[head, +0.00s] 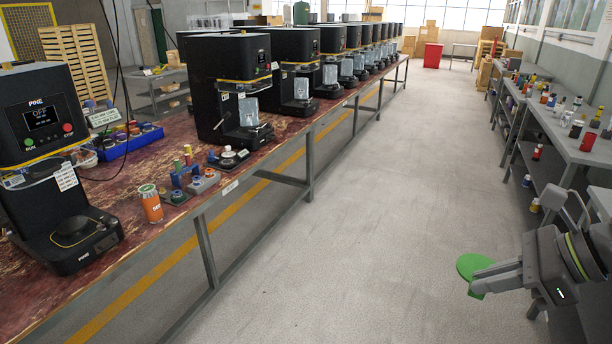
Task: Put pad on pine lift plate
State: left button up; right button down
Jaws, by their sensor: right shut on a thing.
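The pad, a flat green disc (472,265), is in my right gripper (482,283) at the lower right, over the grey floor. The gripper's fingers are closed on the pad's near edge. The black seamer labelled PINE (40,112) stands on the bench at the far left, its display reading OFF. Its lift plate (72,235), a dark round disc with a thin yellowish ring, sits low on the base and looks bare. The pad is far to the right of it, across the aisle. My left gripper is not in view.
The worn red bench (150,250) carries a row of black seamers. An orange can (150,203), a blue tray (130,140) and small tool holders (190,184) stand right of the PINE seamer. Grey side tables line the right wall. The aisle floor (370,200) is clear.

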aim_at(71, 224)
jog(key=i+j+u, duration=0.15)
jog(key=u, duration=0.25)
jog(key=i+u, duration=0.25)
jog(key=u, duration=0.15)
jog(key=i+u, duration=0.2)
jog(key=u, duration=0.2)
jog(key=i+u, duration=0.2)
jog(key=u, duration=0.2)
jog(key=i+l+u, duration=0.1)
jog(key=i+u, duration=0.2)
jog(key=i, duration=1.1)
jog(key=i+j, duration=0.25)
jog(key=j, duration=0.25)
